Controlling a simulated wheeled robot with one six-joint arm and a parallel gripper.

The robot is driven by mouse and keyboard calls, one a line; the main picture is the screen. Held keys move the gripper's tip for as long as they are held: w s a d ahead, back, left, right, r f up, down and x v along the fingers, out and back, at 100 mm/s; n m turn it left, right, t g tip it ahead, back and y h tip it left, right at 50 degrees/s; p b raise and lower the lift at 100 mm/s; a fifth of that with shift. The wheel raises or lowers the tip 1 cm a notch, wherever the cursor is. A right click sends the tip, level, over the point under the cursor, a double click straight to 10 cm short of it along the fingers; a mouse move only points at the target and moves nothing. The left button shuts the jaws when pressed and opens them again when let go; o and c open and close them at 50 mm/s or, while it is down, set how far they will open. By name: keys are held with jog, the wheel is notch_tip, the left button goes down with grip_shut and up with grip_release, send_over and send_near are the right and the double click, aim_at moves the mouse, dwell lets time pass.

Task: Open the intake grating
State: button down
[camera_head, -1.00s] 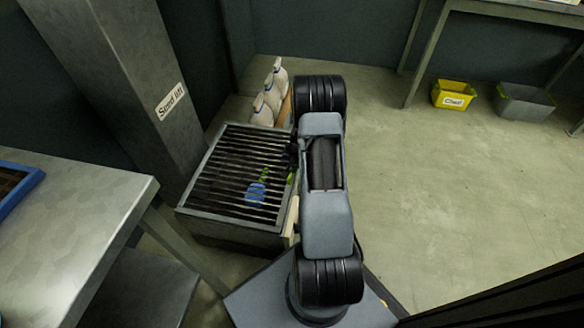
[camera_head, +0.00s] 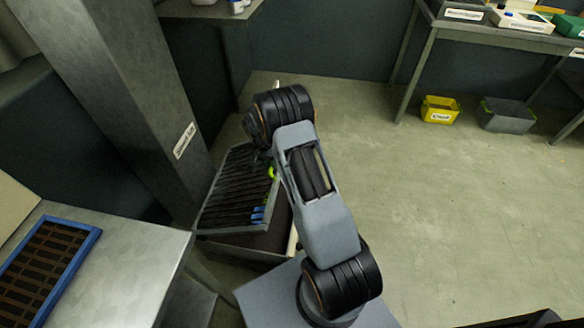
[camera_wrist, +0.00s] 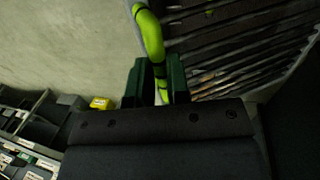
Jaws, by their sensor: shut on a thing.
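The intake grating (camera_head: 235,188), a dark barred panel in a grey frame, is tilted up, its right side raised off the grey intake box (camera_head: 235,251). Part of the box's dark opening shows beneath it. The grating's green handle (camera_head: 271,172) is partly hidden by my arm; in the wrist view it is a bright green curved bar (camera_wrist: 150,35) with black bands. My gripper (camera_wrist: 160,85) is shut on this handle, a dark green finger on each side. The bars also show in the wrist view. Something blue (camera_head: 258,214) shows at the grating's lower right.
A grey column (camera_head: 130,100) with a label stands close to the left of the grating. A metal table (camera_head: 120,265) with a blue-rimmed tray is at lower left. A yellow bin (camera_head: 440,110) and a grey bin (camera_head: 506,115) stand under the far bench. Floor to the right is clear.

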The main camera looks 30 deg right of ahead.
jog(key=w+a+r+p, duration=0.4)
jog(key=w+a+r, duration=0.7)
jog(key=a, duration=0.3)
jog(key=shift+r, duration=0.2)
jog(key=shift+a, duration=0.1)
jog(key=c, duration=1.5)
grip_release()
jog(key=shift+o, duration=0.5)
jog(key=shift+f, duration=0.1)
jog(key=o, duration=0.3)
jog(key=shift+w, duration=0.1)
jog(key=shift+r, duration=0.25)
